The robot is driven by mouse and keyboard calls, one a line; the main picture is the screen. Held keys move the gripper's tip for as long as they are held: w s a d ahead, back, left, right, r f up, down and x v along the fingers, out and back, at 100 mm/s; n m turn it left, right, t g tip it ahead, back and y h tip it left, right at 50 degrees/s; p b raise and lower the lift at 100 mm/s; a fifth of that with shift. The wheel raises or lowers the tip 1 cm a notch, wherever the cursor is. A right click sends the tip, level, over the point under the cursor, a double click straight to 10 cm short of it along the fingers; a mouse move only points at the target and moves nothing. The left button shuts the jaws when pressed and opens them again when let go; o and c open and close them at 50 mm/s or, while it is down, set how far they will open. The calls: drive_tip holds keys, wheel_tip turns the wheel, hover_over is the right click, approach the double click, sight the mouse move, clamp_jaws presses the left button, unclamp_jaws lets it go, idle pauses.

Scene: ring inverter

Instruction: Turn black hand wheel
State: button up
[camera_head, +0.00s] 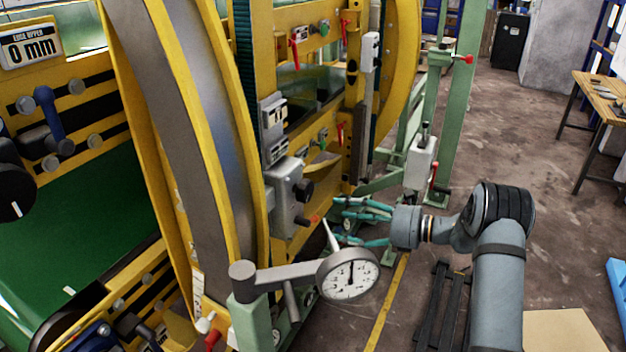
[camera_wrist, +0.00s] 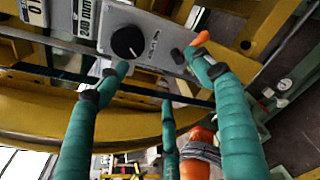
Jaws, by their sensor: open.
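A round black hand wheel (camera_wrist: 127,42) with a white mark sits on the face of a grey box (camera_wrist: 155,28) in the wrist view. In the head view the black wheel (camera_head: 303,190) shows on the grey box (camera_head: 285,205), low on the yellow frame. My gripper (camera_head: 338,220) has its teal fingers spread and points left towards the box. In the wrist view my gripper (camera_wrist: 157,62) is open and empty. Its left fingertip is close below the wheel; I cannot tell whether they touch. Its right fingertip is close to an orange-tipped lever (camera_wrist: 199,40).
A dial gauge (camera_head: 348,275) on a grey arm stands in front of my gripper. The large yellow ring (camera_head: 190,150) rises at left. A green post (camera_head: 455,110) stands behind. Another black knob (camera_head: 15,195) is at far left. Open floor (camera_head: 540,190) lies at right.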

sight(309, 192)
wheel_tip(309, 192, up, 5)
drive_tip(key=m+t+y, duration=0.1)
drive_tip(key=m, duration=0.4)
drive_tip(key=p+x, duration=0.1)
drive_tip(key=x, duration=0.9)
drive_tip(key=shift+w+a+r+p, duration=0.15)
drive_tip(key=shift+w+p, duration=0.1)
drive_tip(key=shift+p, duration=0.15)
drive_tip(key=shift+c, duration=0.9)
drive_tip(key=c, duration=1)
drive_tip(key=shift+n+b, duration=0.4)
